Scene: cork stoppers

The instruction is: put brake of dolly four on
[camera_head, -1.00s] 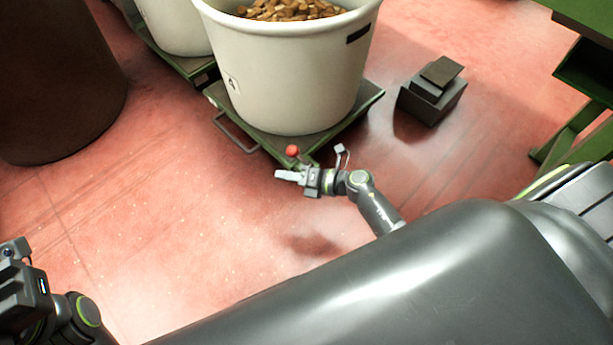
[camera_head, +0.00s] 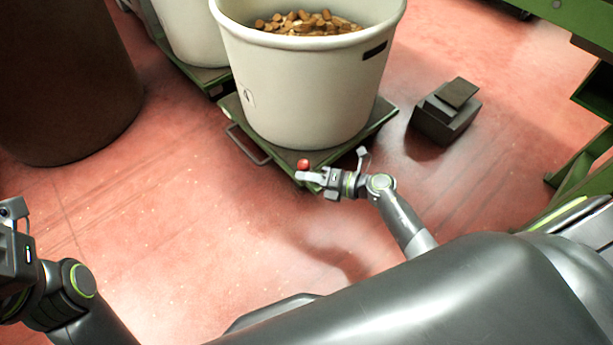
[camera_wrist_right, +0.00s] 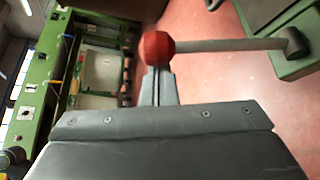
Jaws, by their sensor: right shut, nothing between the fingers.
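A green dolly (camera_head: 232,107) carries a large white tub (camera_head: 310,95) filled with corks. A red ball knob (camera_head: 303,164) sits at the dolly's near edge. My right gripper (camera_head: 303,176) is shut and empty, its fingertips right at the knob. In the right wrist view the red knob (camera_wrist_right: 156,48) is at the end of a grey lever rod (camera_wrist_right: 225,45), just beyond the shut fingers (camera_wrist_right: 158,85); I cannot tell whether they touch. My left gripper (camera_head: 12,210) is at the left edge, its fingers mostly cut off. No number shows clearly on the dolly.
A second tub (camera_head: 188,40) on another dolly stands behind left. A large brown container (camera_head: 65,80) stands at the left. A dark pedal-like box (camera_head: 445,110) is on the floor right of the dolly. A green frame (camera_head: 590,150) stands at the right. The floor in front is clear.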

